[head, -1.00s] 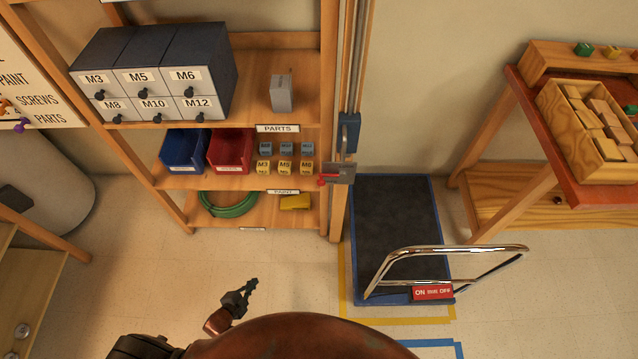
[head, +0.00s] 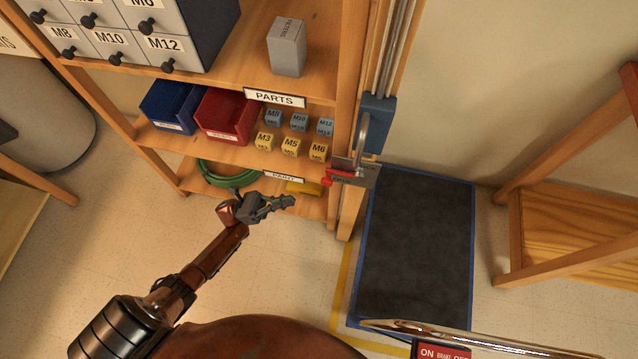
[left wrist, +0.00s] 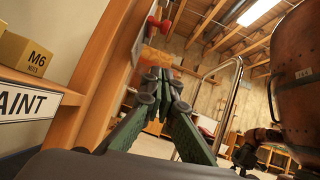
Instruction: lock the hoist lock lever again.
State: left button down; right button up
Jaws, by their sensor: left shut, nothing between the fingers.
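The hoist lock lever (head: 338,176) is a small red handle on a grey metal plate (head: 362,175) at the front right post of the shelf. A blue block with a metal shackle sits just above the plate. In the left wrist view a red part (left wrist: 160,25) shows at the top by the wooden post; I cannot tell surely that it is the lever. My left gripper (head: 284,203) is shut and empty, to the left of and a little below the lever in the head view, apart from it. Its fingertips (left wrist: 158,84) meet in the left wrist view. My right gripper is not seen.
The wooden shelf (head: 222,72) holds drawers, a blue bin (head: 175,108), a red bin (head: 224,117) and labelled small boxes. A dark platform (head: 415,250) with a chrome rail (head: 470,338) lies right of the post. A wooden bench stands at right.

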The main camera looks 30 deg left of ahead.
pick_arm(q)
jog(key=a+r+x, duration=0.1)
jog(key=r+x, duration=0.1)
jog(key=x, duration=1)
jog(key=shift+r, duration=0.3)
jog(key=shift+w, duration=0.1)
